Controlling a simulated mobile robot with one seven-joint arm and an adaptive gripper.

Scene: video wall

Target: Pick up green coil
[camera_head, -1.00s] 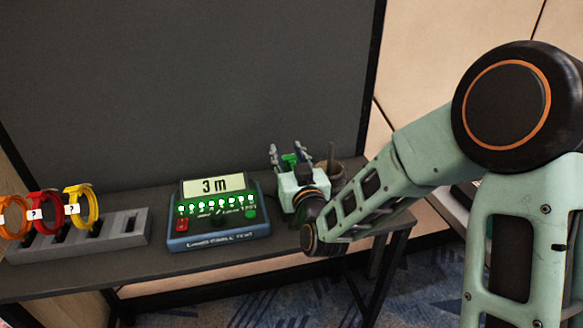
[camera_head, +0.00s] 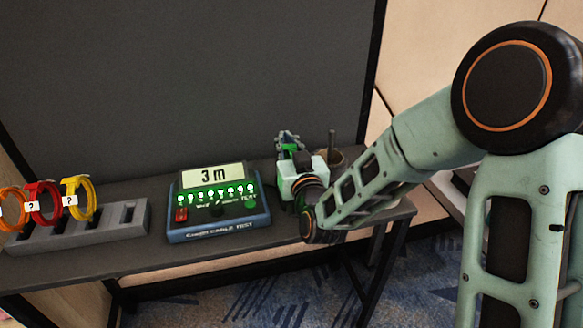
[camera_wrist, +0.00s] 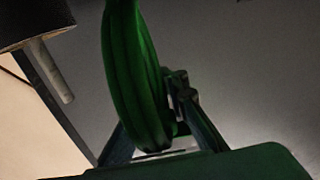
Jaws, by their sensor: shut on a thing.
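The green coil (camera_wrist: 138,75) stands large in the middle of the wrist view, a looped bundle of cable with its top cut off by the frame. My gripper (camera_wrist: 158,128) is shut on the coil's lower end, with one finger on each side of it. In the head view my gripper (camera_head: 288,140) is over the right part of the table, just right of the cable tester. My wrist and gripper body hide most of the coil there.
The cable tester (camera_head: 218,225) shows "3 m" and a row of lit green lights. A grey slotted rack (camera_head: 125,218) at left holds orange, red and yellow (camera_head: 78,199) coils. A dark round holder (camera_head: 330,158) stands just behind my gripper.

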